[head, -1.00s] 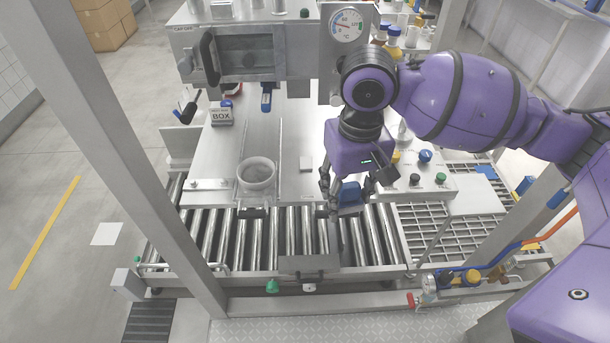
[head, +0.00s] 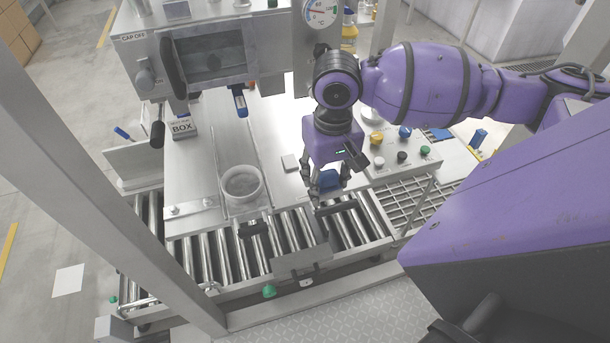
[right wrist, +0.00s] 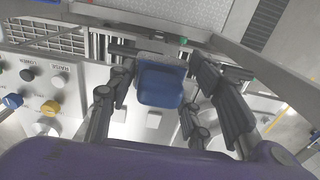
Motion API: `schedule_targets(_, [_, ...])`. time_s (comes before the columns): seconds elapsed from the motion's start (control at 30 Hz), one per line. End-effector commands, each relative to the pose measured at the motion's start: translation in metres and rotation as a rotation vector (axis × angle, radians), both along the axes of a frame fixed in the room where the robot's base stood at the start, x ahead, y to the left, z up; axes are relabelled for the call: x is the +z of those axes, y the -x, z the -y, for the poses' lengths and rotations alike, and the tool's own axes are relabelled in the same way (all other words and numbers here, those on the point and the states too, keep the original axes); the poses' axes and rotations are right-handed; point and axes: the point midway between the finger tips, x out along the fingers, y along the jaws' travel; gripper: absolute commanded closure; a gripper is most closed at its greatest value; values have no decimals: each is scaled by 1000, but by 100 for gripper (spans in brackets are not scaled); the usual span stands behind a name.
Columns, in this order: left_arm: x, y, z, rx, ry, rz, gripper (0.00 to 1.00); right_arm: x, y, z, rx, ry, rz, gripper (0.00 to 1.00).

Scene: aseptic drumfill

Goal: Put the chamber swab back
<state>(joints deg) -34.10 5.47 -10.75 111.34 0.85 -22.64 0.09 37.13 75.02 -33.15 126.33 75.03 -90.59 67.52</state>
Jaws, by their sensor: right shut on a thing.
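My right gripper (head: 326,188) points down above the front of the steel table, near the rollers. It is shut on a blue block-shaped thing (head: 329,180), which looks like the handle of the chamber swab. In the right wrist view the blue piece (right wrist: 160,88) sits between the dark fingers of the gripper (right wrist: 165,75). Any stem or tip of the swab is hidden or too small to tell. My left gripper is not in view.
A round pale container (head: 242,188) stands left of the gripper. A button panel (head: 395,160) lies to the right. The roller conveyor (head: 210,255) runs along the front. The filling head (head: 205,55) overhangs the back.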

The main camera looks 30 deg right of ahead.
Motion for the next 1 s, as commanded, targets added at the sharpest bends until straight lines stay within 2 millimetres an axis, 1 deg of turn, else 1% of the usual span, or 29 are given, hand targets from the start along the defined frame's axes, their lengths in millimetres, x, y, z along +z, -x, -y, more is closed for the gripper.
schedule_targets(0.07, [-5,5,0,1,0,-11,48,-8,-12,5,-7,0,-2,78])
schedule_targets(0.3, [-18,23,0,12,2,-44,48,-35,-68,23,-7,0,-2,78])
schedule_targets(0.37, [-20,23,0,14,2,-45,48,-41,-82,27,-7,-1,-2,78])
schedule_targets(0.5, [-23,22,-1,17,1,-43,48,-69,-102,34,-5,-1,-4,78])
schedule_targets(0.63, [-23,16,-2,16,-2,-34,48,-84,-115,39,-3,0,-2,78])
schedule_targets(0.8, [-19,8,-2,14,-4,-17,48,-90,-122,41,-2,0,1,78])
schedule_targets(0.87, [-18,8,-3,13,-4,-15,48,-94,-125,42,-4,1,0,78])
schedule_targets(0.93, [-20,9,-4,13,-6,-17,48,-102,-130,44,-3,1,-1,78])
schedule_targets(1.0, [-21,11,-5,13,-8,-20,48,-115,-128,43,-2,0,-3,78])
